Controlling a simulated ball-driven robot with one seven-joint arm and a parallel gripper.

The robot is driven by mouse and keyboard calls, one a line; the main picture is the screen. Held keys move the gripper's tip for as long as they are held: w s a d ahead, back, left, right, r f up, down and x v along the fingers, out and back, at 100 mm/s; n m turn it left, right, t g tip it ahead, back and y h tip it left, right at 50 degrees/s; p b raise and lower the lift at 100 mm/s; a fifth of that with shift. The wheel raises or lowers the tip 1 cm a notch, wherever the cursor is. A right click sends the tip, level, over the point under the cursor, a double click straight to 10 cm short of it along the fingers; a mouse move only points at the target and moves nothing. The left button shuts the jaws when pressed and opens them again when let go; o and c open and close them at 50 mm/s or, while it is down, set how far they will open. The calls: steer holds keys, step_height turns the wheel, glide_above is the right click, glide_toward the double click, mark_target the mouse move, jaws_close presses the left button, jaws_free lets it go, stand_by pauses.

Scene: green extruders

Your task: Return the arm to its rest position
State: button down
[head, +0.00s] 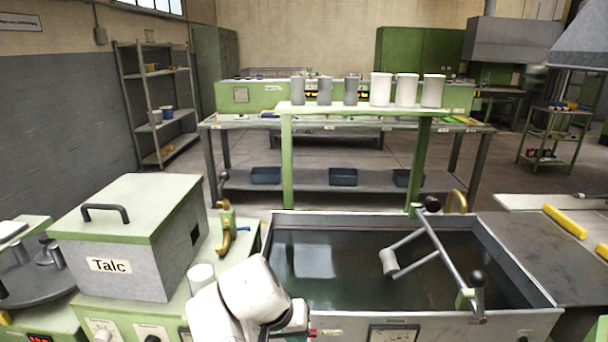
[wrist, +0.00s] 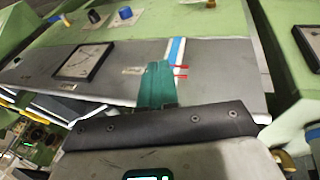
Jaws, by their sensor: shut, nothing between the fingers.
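My white arm (head: 245,295) is folded low at the bottom centre of the head view, in front of the bench with the Talc box (head: 130,235) and the tank. In the wrist view my gripper (wrist: 158,70) shows as teal fingers beyond a black bar. The fingers are together with nothing between them. Behind them is a grey machine front with a dial gauge (wrist: 82,61). In the head view the gripper end is mostly hidden behind the arm.
A liquid-filled tank (head: 545,290) with a grey frame across it stands right of my arm. A small white cup (head: 202,274) and a brass tap (head: 227,232) are close to the left. Several grey and white cups stand on a raised green shelf (head: 340,109) behind the tank.

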steer(key=s+d+f, duration=0.4)
steer(key=s+d, duration=0.1)
steer(key=d, duration=0.3)
steer(key=s+d+f+g, duration=0.1)
steer(key=s+d+f, duration=0.4)
steer(key=d, duration=0.3)
steer(key=s+d+f, duration=0.4)
steer(key=d, duration=0.4)
steer(key=s+d+y, duration=0.1)
steer(key=s+d, duration=0.1)
steer(key=s, duration=0.9)
steer(key=s+d+y, duration=0.2)
steer(key=s+d, duration=0.1)
steer(key=s, duration=0.8)
steer(key=shift+s+g, duration=0.15)
steer(key=shift+g, duration=0.25)
steer(key=c, duration=1.8)
jaws_free()
steer(key=shift+f, duration=0.1)
steer(key=shift+c, duration=0.2)
